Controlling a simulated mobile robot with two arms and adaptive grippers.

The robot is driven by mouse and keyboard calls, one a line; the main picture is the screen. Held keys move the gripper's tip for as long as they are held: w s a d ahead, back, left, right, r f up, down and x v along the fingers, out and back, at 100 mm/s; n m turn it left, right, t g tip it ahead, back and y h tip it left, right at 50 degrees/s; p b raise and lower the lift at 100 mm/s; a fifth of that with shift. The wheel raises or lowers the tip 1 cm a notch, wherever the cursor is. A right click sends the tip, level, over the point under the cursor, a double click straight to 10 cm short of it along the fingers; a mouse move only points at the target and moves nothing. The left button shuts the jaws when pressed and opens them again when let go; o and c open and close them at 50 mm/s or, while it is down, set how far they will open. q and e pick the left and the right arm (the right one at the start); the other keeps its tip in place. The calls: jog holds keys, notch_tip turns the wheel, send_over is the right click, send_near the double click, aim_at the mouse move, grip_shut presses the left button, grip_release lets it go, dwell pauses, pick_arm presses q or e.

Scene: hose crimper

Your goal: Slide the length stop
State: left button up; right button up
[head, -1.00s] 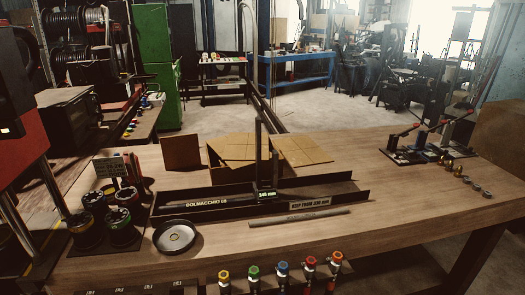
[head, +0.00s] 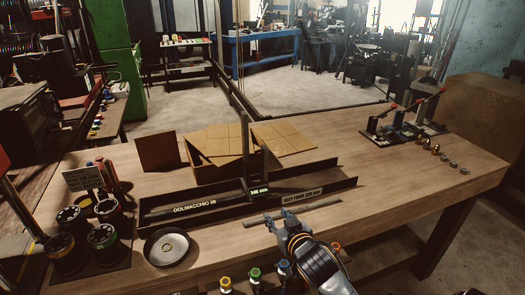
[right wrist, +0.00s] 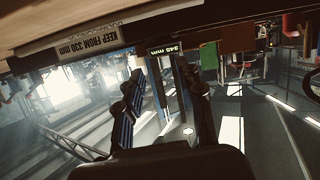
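The length stop (head: 257,189) is a dark upright post with a small lit display, standing on the long black trough (head: 200,209) marked DOLMACCHIO. In the right wrist view its display (right wrist: 165,50) reads 345 mm upside down, beyond and between my fingertips. My right gripper (head: 279,216) is in front of the trough, just right of and nearer than the stop. Its two fingers stand apart in the right wrist view (right wrist: 163,90), with nothing held between them. My left gripper is not in view.
A label (head: 302,195) reading KEEP FROM 330 mm is on the trough's front. A grey rod (head: 325,206) lies before it. A round dish (head: 166,246) and several black cups (head: 105,238) are at left. An open cardboard box (head: 215,152) stands behind.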

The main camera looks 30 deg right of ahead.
aim_at(267, 154)
jog(key=w+d+r+t+h, duration=0.1)
jog(key=w+d+r+t, duration=0.1)
jog(key=r, duration=0.3)
jog(key=w+d+r+t, duration=0.2)
jog(key=w+r, duration=0.1)
jog(key=r, duration=0.2)
jog(key=shift+m, duration=0.4)
jog(key=p+x, duration=0.1)
jog(key=x, duration=0.2)
jog(key=p+x, duration=0.1)
jog(key=x, duration=0.3)
jog(key=p+x, duration=0.1)
jog(key=x, duration=0.3)
jog(key=shift+w+d+f, duration=0.1)
jog(key=shift+f, duration=0.15)
jog(key=shift+p+x, duration=0.35)
jog(key=shift+x, duration=0.6)
jog(key=shift+f, duration=0.15)
jog(key=shift+c, duration=0.4)
grip_shut()
